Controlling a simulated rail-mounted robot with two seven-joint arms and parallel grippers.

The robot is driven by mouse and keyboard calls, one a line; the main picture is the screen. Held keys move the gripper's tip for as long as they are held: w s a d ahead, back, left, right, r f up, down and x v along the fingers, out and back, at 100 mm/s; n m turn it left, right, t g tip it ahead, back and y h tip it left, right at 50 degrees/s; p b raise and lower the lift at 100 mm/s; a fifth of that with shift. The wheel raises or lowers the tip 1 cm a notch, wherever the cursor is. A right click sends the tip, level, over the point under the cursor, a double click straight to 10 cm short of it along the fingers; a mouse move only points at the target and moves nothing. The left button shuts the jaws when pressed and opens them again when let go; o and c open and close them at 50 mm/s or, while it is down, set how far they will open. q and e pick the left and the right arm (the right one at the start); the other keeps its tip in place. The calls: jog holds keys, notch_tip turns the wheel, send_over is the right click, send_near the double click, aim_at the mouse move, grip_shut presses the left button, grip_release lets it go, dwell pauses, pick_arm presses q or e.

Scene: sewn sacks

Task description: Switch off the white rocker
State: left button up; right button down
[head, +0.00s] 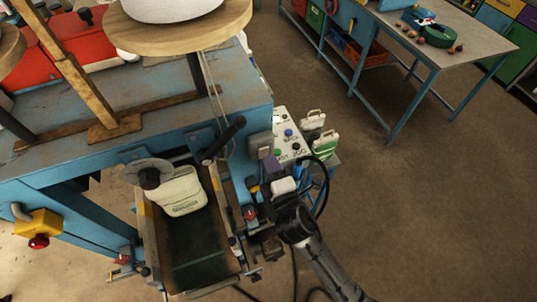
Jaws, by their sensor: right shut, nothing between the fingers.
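A pale control panel (290,134) with small coloured knobs and buttons stands on the right side of the blue sewing machine frame. I cannot make out for certain which small part on it is the white rocker, or which way it is tipped. My right gripper (276,172) is shut and empty just below the panel, with its arm coming up from the lower right. I cannot tell whether its tips touch anything. My left gripper is not in view.
Two white-and-green containers (325,146) stand close right of the panel. A cream sack (182,192) sits on the dark conveyor (205,242) left of my right arm. A black cable loops beside my gripper. The floor (430,200) to the right is clear.

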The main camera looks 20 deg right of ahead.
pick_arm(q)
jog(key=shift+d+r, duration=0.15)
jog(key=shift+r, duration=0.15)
pick_arm(e)
jog(key=shift+w, duration=0.85)
jog(key=shift+r, duration=0.1)
jog(key=shift+w+r+p, duration=0.1)
jog(key=shift+w+p, duration=0.15)
jog(key=shift+p, duration=0.1)
jog(key=shift+s, duration=0.3)
pick_arm(q)
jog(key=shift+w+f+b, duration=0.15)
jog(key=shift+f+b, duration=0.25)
jog(key=shift+b, duration=0.2)
pick_arm(e)
jog(key=s+r, duration=0.1)
jog(key=s, duration=1.2)
jog(key=shift+s+a+r, duration=0.15)
jog(key=shift+s+r, duration=0.1)
